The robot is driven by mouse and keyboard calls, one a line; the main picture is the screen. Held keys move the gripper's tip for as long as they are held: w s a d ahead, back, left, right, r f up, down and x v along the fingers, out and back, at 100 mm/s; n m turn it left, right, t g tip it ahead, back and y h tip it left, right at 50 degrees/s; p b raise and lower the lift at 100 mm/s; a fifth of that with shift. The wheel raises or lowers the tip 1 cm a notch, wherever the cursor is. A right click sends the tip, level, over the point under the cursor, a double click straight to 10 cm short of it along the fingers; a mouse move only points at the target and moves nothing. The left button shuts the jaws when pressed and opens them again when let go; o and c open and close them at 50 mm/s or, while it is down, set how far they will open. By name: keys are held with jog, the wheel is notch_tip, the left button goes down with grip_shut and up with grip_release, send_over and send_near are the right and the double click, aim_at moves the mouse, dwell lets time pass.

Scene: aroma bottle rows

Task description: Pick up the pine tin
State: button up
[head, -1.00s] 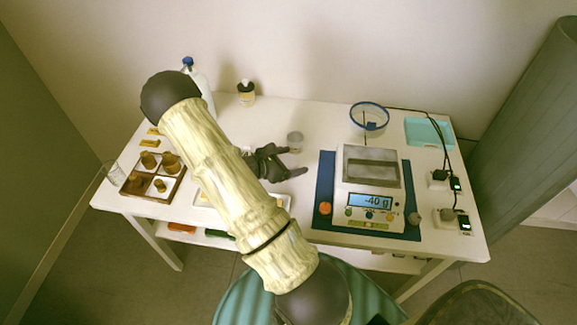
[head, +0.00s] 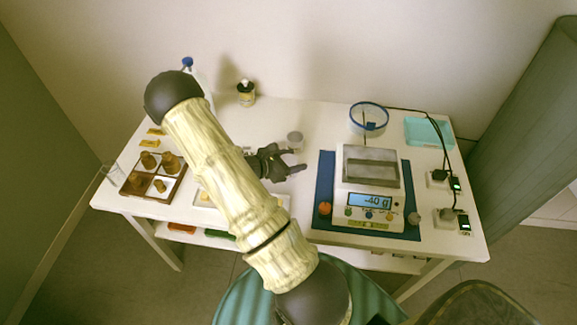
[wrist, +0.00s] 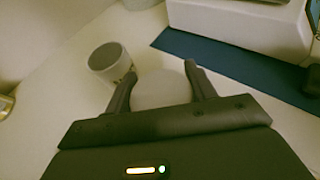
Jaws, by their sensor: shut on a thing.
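My gripper (head: 294,160) is low over the middle of the table. In the wrist view its two fingers (wrist: 160,70) are shut on a pale round thing (wrist: 160,88), one finger on each side. No label shows on it, so I cannot tell if it is the pine tin. In the head view it hardly stands out from the white table. A grey, round, open-looking container (head: 295,138) stands just behind the fingers.
A scale (head: 370,185) reading -40 g stands on a blue mat (head: 326,170) to the right. A blue-rimmed bowl (head: 369,118) and a teal tray (head: 428,131) are behind it. A sectioned tray with brown bottles (head: 155,172) is at left. A dark-capped bottle (head: 246,93) stands at the back.

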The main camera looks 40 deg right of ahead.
aim_at(292, 158)
jog(key=shift+r, duration=0.1)
notch_tip(292, 158, up, 10)
jog(key=shift+f, duration=0.1)
dwell(0.4)
dwell(0.4)
